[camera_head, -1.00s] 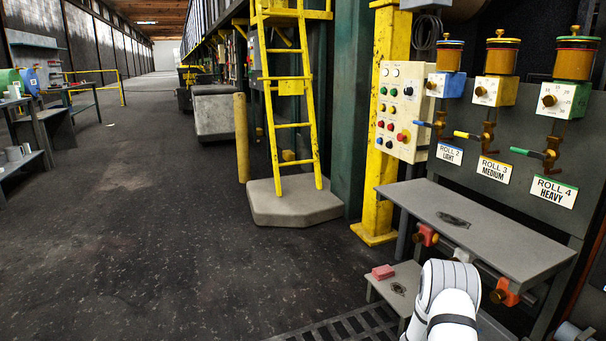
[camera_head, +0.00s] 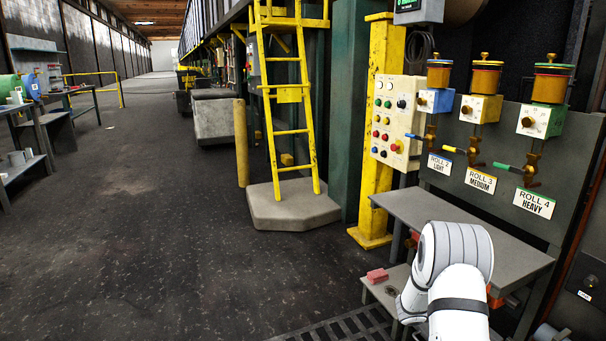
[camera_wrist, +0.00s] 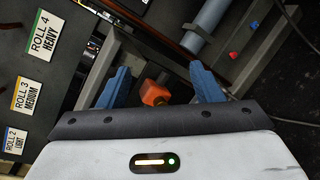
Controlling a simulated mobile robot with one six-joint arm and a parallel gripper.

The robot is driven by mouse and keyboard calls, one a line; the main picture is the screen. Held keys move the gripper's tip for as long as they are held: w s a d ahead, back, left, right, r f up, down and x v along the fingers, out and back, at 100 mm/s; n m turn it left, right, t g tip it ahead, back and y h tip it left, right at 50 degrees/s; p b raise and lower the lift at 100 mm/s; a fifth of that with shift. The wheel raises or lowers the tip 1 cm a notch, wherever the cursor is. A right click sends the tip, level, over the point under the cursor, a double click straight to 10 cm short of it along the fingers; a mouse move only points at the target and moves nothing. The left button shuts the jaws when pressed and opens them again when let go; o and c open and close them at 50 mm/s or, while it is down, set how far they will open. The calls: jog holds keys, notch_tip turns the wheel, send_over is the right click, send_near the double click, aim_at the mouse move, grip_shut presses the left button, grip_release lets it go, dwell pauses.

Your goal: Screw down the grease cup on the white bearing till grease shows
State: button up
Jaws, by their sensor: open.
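My gripper (camera_wrist: 160,68) is open and empty in the wrist view, its two blue fingers spread apart. An orange bearing block (camera_wrist: 155,93) with a brass-coloured cap shows between the fingers, apart from them. In the head view my white arm reaches under the grey shelf and hides my gripper. A bit of the orange bearing (camera_head: 494,298) shows beside the arm, and a red bearing (camera_head: 413,239) shows under the shelf's left end. The white bearing and its grease cup cannot be made out in either current view; my arm covers that stretch below the shelf.
The grey shelf (camera_head: 420,209) overhangs the bearings. Above it are several lubricators with coloured levers, such as the one over the Roll 3 label (camera_head: 481,180). A low step (camera_head: 380,289) holds a pink block (camera_head: 377,275). The floor to the left is open.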

jog(key=s+a+r+m+g+y+p, duration=0.15)
jog(key=s+a+r+p, duration=0.3)
jog(key=r, duration=0.45)
jog(key=s+a+r+m+g+y+p, duration=0.1)
jog(key=s+a+r+m+y+p, duration=0.15)
jog(key=s+r+p, duration=0.4)
jog(key=s+a+r+m+g+y+p, duration=0.1)
jog(key=s+a+r+m+y+p, duration=0.3)
jog(key=r, duration=0.6)
jog(key=s+a+r+t+y+p, duration=0.2)
jog(key=s+a+r+y+p, duration=0.2)
jog(key=a+r, duration=0.6)
jog(key=s+a+r+m+t+y+p, duration=0.1)
jog(key=s+a+r+y+p, duration=0.3)
jog(key=s+a+r+p, duration=0.5)
jog(key=shift+s+a+r+t, duration=0.5)
jog(key=shift+s+a+t, duration=0.3)
jog(key=shift+a, duration=0.45)
